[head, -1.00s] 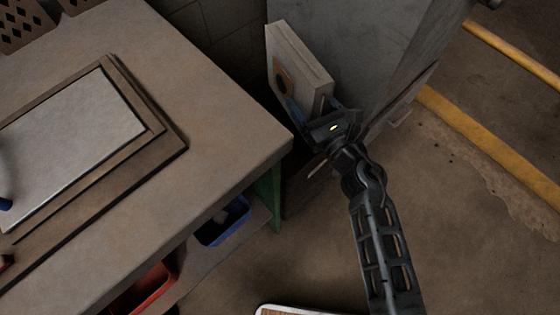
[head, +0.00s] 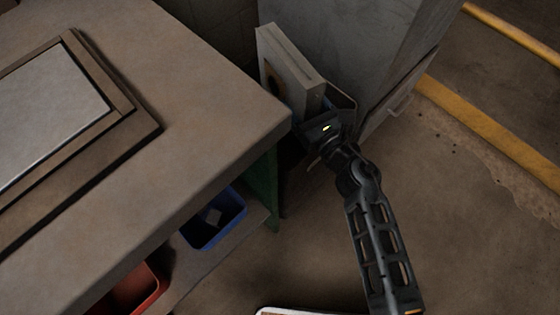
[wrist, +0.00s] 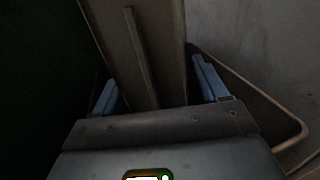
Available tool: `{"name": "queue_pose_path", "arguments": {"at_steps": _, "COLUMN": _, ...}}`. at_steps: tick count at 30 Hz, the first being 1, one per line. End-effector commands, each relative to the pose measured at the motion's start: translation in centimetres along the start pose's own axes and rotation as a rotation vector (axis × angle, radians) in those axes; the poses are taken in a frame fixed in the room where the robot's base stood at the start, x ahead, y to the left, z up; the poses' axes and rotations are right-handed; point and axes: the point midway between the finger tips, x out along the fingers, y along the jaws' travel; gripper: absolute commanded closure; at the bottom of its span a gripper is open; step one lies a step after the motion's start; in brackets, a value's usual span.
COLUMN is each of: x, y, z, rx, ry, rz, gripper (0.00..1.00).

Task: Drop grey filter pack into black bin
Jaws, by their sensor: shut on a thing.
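The grey filter pack (head: 285,68) is a flat, pale box with a dark and orange mark on its face. It stands upright and slightly tilted in my gripper (head: 312,112), beyond the workbench corner. In the wrist view, the pack (wrist: 135,45) rises between the blue fingers of my gripper (wrist: 157,92), which is shut on it. The black bin (head: 345,97) shows as a dark rim around and behind the gripper. The rim also shows at the right in the wrist view (wrist: 292,117). The pack's lower end and the bin's inside are hidden.
The workbench (head: 200,100) is close on the left, with a framed panel (head: 55,100) on top. A blue bin (head: 215,222) and a red bin (head: 140,290) sit beneath it. A grey cabinet (head: 370,50) stands behind the gripper. Floor at the right is open.

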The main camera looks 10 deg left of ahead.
Motion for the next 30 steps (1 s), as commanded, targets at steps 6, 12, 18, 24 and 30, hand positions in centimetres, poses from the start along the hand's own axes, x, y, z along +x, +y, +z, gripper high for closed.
{"name": "queue_pose_path", "arguments": {"at_steps": 6, "x": 0.1, "y": 0.0, "z": 0.1, "rx": -0.001, "ry": -0.007, "rz": 0.001, "gripper": 0.88}}
{"name": "queue_pose_path", "arguments": {"at_steps": 12, "x": 0.1, "y": 0.0, "z": 0.1, "rx": -0.001, "ry": -0.007, "rz": 0.001, "gripper": 0.21}}
{"name": "queue_pose_path", "arguments": {"at_steps": 18, "x": 0.1, "y": 0.0, "z": -0.1, "rx": -0.001, "ry": -0.003, "rz": 0.0, "gripper": 0.01}}
{"name": "queue_pose_path", "arguments": {"at_steps": 24, "x": -0.1, "y": 0.0, "z": -0.6, "rx": 0.0, "ry": 0.004, "rz": -0.001, "gripper": 0.0}}
{"name": "queue_pose_path", "arguments": {"at_steps": 30, "x": -1.4, "y": 0.0, "z": -0.5, "rx": 0.001, "ry": 0.003, "rz": -0.001, "gripper": 0.0}}
